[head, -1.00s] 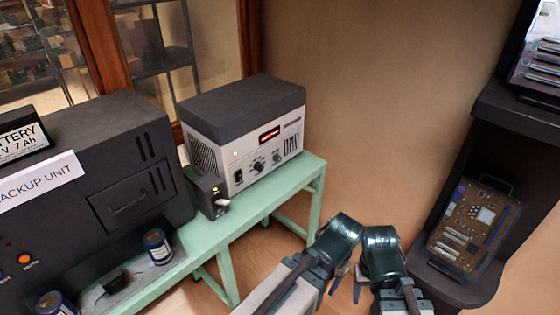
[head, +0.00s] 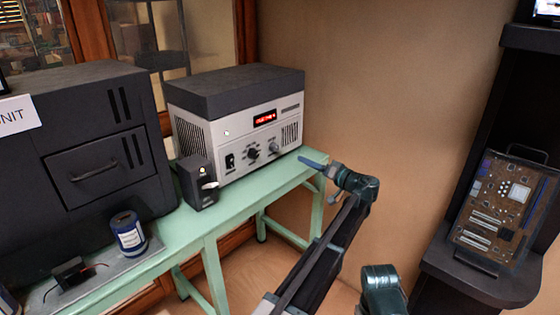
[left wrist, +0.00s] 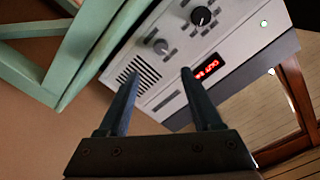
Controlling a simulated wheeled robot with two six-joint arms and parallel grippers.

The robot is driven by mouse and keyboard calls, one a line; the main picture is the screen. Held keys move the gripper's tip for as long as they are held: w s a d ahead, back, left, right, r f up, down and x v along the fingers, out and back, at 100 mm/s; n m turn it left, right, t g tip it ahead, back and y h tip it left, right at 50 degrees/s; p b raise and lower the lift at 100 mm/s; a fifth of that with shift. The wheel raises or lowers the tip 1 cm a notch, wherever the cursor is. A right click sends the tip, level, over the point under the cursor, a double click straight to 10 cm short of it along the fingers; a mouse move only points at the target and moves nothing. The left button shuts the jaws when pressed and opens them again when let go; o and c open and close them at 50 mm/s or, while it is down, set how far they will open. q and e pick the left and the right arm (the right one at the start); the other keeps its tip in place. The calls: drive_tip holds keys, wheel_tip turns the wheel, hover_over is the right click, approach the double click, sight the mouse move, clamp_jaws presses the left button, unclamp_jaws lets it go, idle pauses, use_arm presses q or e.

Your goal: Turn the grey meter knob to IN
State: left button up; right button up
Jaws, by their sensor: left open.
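The grey meter knob (head: 274,148) is a small round knob on the front of a pale metal unit (head: 210,135) with a dark top, right of a black knob (head: 253,154). The left wrist view shows the grey knob (left wrist: 161,46) beyond and between my fingertips, apart from them, with the black knob (left wrist: 201,17) farther up right. My left gripper (head: 304,160) is in front of the unit's right side, right of the grey knob; its open, empty jaws show in the left wrist view (left wrist: 160,73). The knob's markings are too small to read. My right gripper is out of view.
The unit stands on a green bench (head: 160,248). A small black box (head: 197,183) stands left of the knobs. A dark cabinet (head: 90,150) and a blue can (head: 128,233) are farther left. A shelf with a circuit board (head: 500,210) stands right.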

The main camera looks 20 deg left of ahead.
sight(277, 148)
use_arm(q)
drive_tip(key=shift+w+a+r, duration=0.1)
drive_tip(key=shift+r, duration=0.05)
drive_tip(key=x, duration=1.3)
drive_tip(key=shift+w+a, duration=0.15)
drive_tip(key=shift+a, duration=0.15)
clamp_jaws()
